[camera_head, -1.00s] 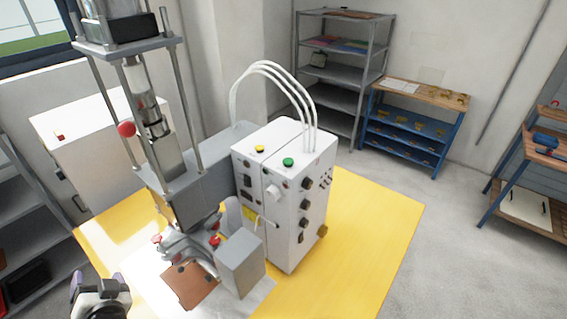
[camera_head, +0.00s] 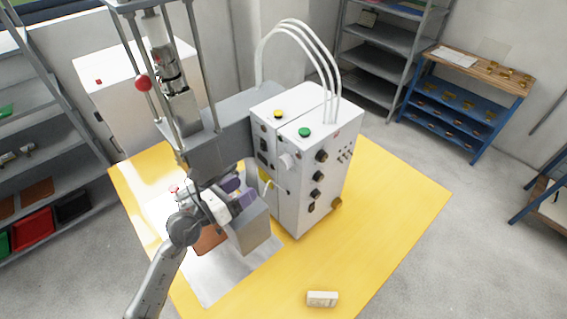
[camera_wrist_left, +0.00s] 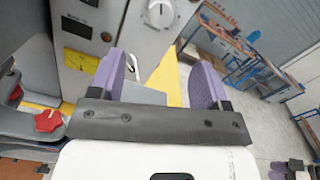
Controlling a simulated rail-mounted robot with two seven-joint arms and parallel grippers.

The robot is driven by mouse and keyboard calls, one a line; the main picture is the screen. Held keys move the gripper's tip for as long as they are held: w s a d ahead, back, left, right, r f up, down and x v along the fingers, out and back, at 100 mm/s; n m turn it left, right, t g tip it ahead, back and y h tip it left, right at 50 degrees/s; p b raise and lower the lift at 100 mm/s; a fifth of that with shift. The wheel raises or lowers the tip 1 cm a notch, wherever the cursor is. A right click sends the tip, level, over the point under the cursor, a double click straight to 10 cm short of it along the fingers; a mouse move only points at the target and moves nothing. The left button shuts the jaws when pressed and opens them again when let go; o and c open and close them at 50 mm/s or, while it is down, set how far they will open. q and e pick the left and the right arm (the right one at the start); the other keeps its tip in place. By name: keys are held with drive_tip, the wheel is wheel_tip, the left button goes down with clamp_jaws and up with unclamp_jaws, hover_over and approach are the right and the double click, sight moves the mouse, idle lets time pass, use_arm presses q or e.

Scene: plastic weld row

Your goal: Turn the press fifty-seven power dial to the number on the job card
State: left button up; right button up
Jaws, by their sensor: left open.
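The press control box (camera_head: 300,180) is a tall white cabinet on the yellow table. A large white dial (camera_head: 287,160) is on its front face; it also shows at the top of the left wrist view (camera_wrist_left: 160,13). Several dark knobs (camera_head: 321,156) line its right side face. I cannot tell which is the power dial or read its numbers. My left gripper (camera_head: 237,192), with purple fingers, is open and empty in front of the press, below and left of the white dial. In the left wrist view its fingers (camera_wrist_left: 160,80) are spread apart. No job card can be made out for certain.
The press column (camera_head: 205,155) and a grey block (camera_head: 250,232) stand close to my left gripper. A small white box (camera_head: 322,298) lies on the yellow table (camera_head: 395,215). A sheet of paper (camera_head: 455,57) lies on the blue bench. The table's right side is mostly clear.

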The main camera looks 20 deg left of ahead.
sight(282, 164)
use_arm(q)
drive_tip(key=shift+w+d, duration=0.35)
drive_tip(key=shift+w, duration=0.15)
drive_tip(key=x, duration=1.2)
drive_tip(key=shift+w+d+p, duration=0.25)
drive_tip(key=shift+d+p, duration=0.05)
drive_tip(key=shift+p, duration=0.05)
